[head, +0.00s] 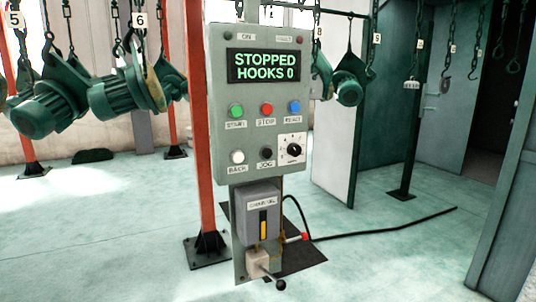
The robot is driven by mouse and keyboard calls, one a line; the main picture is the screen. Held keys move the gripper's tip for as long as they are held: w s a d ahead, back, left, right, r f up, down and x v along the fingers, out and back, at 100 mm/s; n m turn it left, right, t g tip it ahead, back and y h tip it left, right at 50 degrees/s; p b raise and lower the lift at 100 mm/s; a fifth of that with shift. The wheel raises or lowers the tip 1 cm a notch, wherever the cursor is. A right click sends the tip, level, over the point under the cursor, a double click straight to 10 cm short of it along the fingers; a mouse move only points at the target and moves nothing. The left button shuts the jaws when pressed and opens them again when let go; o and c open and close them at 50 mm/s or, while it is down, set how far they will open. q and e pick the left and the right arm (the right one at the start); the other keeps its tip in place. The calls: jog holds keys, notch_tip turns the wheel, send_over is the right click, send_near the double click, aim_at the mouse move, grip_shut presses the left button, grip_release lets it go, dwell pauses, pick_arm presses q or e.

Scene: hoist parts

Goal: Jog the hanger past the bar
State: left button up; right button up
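A grey control panel (215,110) stands in the middle, and its display (263,66) reads "STOPPED HOOKS 0". It has green (236,111), red (266,109) and blue (294,107) buttons above a white button (237,157) and a black button (266,153) labelled JOG. A dial (292,149) is at lower right. Hangers on chains carry green motors: a motor (45,108) under tag 5, another (118,93) under tag 6, and one (349,89) right of the panel, near tag 8. I cannot tell which part is the bar. Neither gripper is in view.
A small grey box (257,197) and a lever (280,285) with a black knob sit below the panel. Red posts (196,130) stand at left. A black cable (390,230) runs over the floor. Empty hooks (447,62) hang at right near a grey doorway. Floor at lower left is clear.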

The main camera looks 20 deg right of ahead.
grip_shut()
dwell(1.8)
